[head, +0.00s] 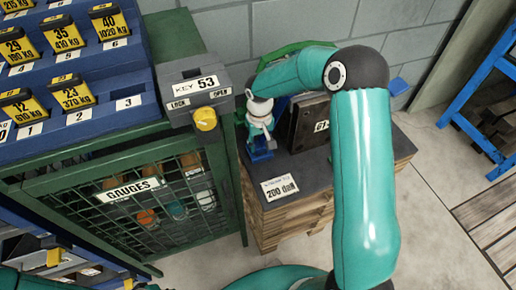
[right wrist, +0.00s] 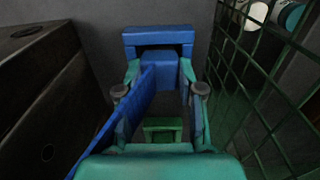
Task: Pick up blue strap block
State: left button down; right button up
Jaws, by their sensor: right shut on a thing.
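The blue strap block (right wrist: 158,38) is at the top centre of the right wrist view, with a bridge-like outer part and a solid middle part. My right gripper (right wrist: 160,72) is shut on it, one teal finger on each side. In the head view the gripper (head: 260,132) points down at the dark top of a wooden stand, and a little of the blue block (head: 262,154) shows below it. I cannot tell whether the block touches the top. A long blue strip (right wrist: 125,112) runs beside the left finger. My left gripper is not in view.
A dark plate block (head: 308,122) stands close right of the gripper on the wooden stand (head: 290,212). A green mesh cabinet (head: 118,243) marked GAUGES and a grey key box (head: 195,82) are close on the left. A blue rack (head: 485,75) stands far right.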

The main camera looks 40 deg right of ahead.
jog(key=shift+r, duration=0.15)
notch_tip(320, 180, up, 20)
jog(key=p, duration=0.3)
dwell(0.6)
notch_tip(320, 180, up, 9)
jog(key=p, duration=0.9)
send_over(259, 144)
jog(key=shift+r, duration=0.15)
